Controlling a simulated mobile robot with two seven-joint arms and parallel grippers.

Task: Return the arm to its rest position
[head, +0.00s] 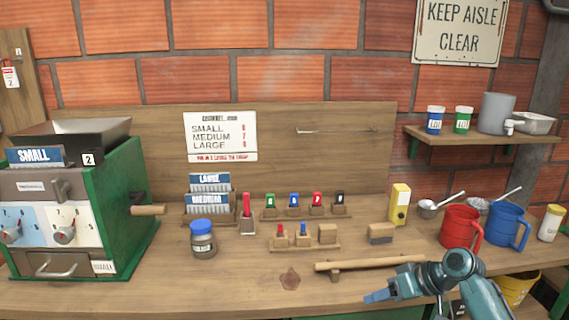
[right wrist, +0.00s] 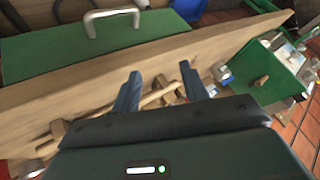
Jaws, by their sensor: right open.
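My right gripper (head: 374,297) is teal with blue fingers and comes in from the lower right of the head view, over the front part of the bench. In the right wrist view my right gripper (right wrist: 160,80) has its two fingers well apart, with nothing held between them. A wooden rod on a small support (head: 370,263) lies just beyond the gripper in the head view; whether they touch I cannot tell. My left gripper is not in view.
A wooden bench (head: 190,292) carries a green machine (head: 125,215) at left, a jar (head: 203,240), small coloured tools in racks, a red mug (head: 460,228) and a blue mug (head: 505,228). A yellow bucket (head: 515,288) stands below at right. The left front of the bench is clear.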

